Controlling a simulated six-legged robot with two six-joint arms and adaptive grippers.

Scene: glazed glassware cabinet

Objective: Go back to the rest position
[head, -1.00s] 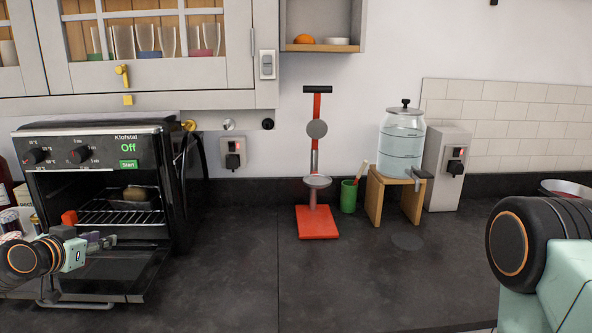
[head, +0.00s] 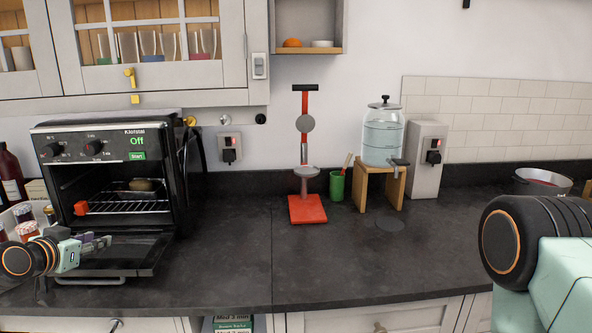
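My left gripper (head: 96,243) is at the lower left, in front of the black oven and over its lowered door (head: 122,258). Its fingers point right and nothing shows between them; whether they are apart is too small to tell. My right arm comes in at the right edge; its gripper is outside the view. The glazed cabinet (head: 235,50) hangs at the upper left, with several glasses (head: 150,45) behind its panes and its doors shut. The oven (head: 160,160) stands open with a brownish item (head: 143,184) on its rack and reads "Off".
On the counter stand a red press-like stand (head: 307,209), a green cup (head: 337,186), and a glass dispenser (head: 382,138) on a wooden stand (head: 361,188). A pot (head: 541,183) is at the far right. Bottles and jars crowd the left edge. The counter's front middle (head: 230,265) is clear.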

